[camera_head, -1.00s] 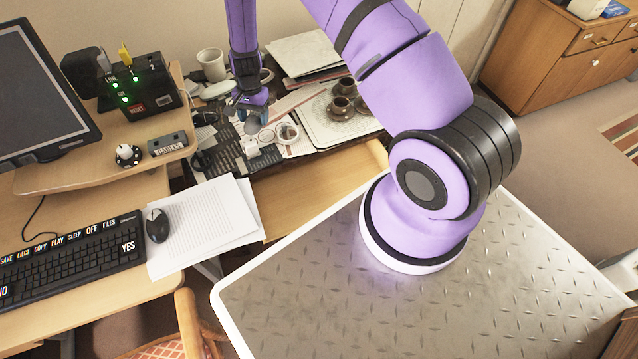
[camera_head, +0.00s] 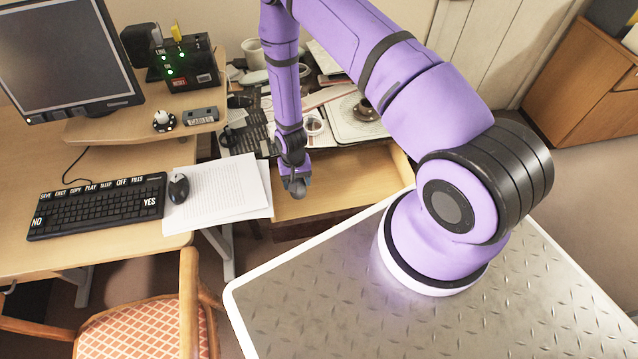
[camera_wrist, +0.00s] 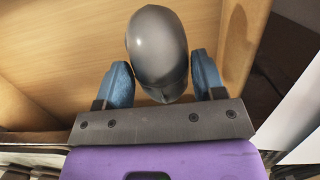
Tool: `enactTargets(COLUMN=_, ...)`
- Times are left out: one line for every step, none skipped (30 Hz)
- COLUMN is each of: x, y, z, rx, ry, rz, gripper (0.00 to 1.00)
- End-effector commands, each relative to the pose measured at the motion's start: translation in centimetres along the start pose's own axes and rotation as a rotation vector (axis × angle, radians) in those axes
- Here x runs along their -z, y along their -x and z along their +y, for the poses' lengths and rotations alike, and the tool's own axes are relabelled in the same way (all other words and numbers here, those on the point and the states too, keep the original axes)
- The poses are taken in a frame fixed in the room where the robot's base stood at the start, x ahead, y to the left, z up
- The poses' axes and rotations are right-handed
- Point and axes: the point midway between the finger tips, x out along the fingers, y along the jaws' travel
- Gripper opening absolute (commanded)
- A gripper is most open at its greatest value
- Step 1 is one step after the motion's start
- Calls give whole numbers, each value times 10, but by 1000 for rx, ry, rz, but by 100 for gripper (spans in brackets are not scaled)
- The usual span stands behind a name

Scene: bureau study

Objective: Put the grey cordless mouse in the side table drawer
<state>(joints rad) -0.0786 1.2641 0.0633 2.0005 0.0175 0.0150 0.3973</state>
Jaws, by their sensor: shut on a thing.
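The grey mouse (camera_wrist: 158,45) is held between the two blue fingers of my gripper (camera_wrist: 163,80) in the wrist view. In the head view my gripper (camera_head: 296,186) hangs over the open side table drawer (camera_head: 340,178), with the grey mouse (camera_head: 298,188) at its tip. The wrist view shows the light wooden inside of the drawer (camera_wrist: 60,50) behind the mouse. How high the mouse is above the drawer floor I cannot tell. The visible part of the drawer is empty.
The side table (camera_head: 250,135) behind the drawer is cluttered, with a tray (camera_head: 350,125) and cup. A black mouse (camera_head: 178,188) and keyboard (camera_head: 98,205) lie on the desk to the left, beside papers (camera_head: 225,190). A chair (camera_head: 150,325) stands at lower left.

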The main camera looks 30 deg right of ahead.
Motion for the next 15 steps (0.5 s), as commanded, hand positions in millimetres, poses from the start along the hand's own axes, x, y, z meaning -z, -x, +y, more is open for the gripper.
enactTargets(x=0, y=-10, z=1, rx=-1, ry=0, rz=-2, gripper=38)
enactTargets(x=1, y=-16, z=1, rx=-1, ry=-1, rz=-3, gripper=38)
enactTargets(x=2, y=-22, z=1, rx=-1, ry=-1, rz=-2, gripper=38)
enactTargets(x=3, y=-26, z=1, rx=-1, ry=-1, rz=-2, gripper=38)
enactTargets(x=4, y=-31, z=0, rx=-1, ry=-1, rz=-1, gripper=38)
enactTargets(x=5, y=-35, z=0, rx=-1, ry=-1, rz=-1, gripper=38)
enactTargets(x=5, y=-38, z=0, rx=-1, ry=-1, rz=-1, gripper=38)
enactTargets(x=6, y=-41, z=0, rx=-1, ry=-1, rz=-1, gripper=38)
enactTargets(x=6, y=-43, z=0, rx=0, ry=-1, rz=0, gripper=38)
enactTargets(x=7, y=-44, z=0, rx=0, ry=-1, rz=0, gripper=38)
enactTargets(x=7, y=-45, z=0, rx=0, ry=-1, rz=1, gripper=38)
enactTargets(x=8, y=-47, z=0, rx=0, ry=-1, rz=0, gripper=38)
enactTargets(x=8, y=-49, z=0, rx=0, ry=-1, rz=0, gripper=38)
enactTargets(x=8, y=-52, z=0, rx=-1, ry=-1, rz=-1, gripper=38)
enactTargets(x=8, y=-56, z=1, rx=-1, ry=-1, rz=-2, gripper=38)
